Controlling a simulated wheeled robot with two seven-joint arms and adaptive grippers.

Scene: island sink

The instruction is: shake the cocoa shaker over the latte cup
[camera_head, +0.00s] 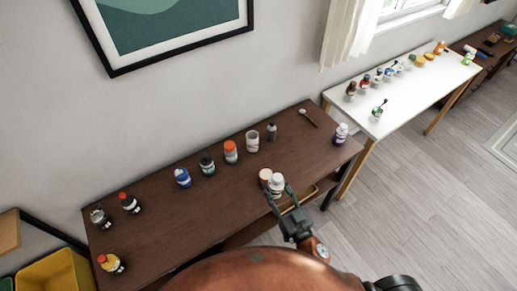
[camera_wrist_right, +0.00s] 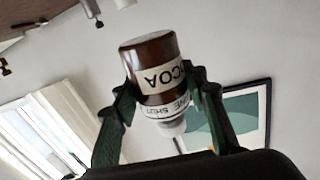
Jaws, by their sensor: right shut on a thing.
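The cocoa shaker (camera_head: 277,182) is a small brown bottle with a white top and a white label. My right gripper (camera_head: 279,192) is shut around it near the front edge of the brown table. In the right wrist view the shaker (camera_wrist_right: 150,62) sits between the two fingers (camera_wrist_right: 160,100), its label reading COCOA upside down in a picture that is itself inverted, so it looks about upright. A small pale cup with a brown top (camera_head: 265,175), likely the latte cup, stands just left of and behind the shaker; I cannot tell whether they touch. My left gripper is out of view.
On the brown table (camera_head: 200,205), a row of containers includes an orange-topped jar (camera_head: 230,152) and a pale cup (camera_head: 252,141). The table's middle left is clear. A white table (camera_head: 410,90) stands beyond.

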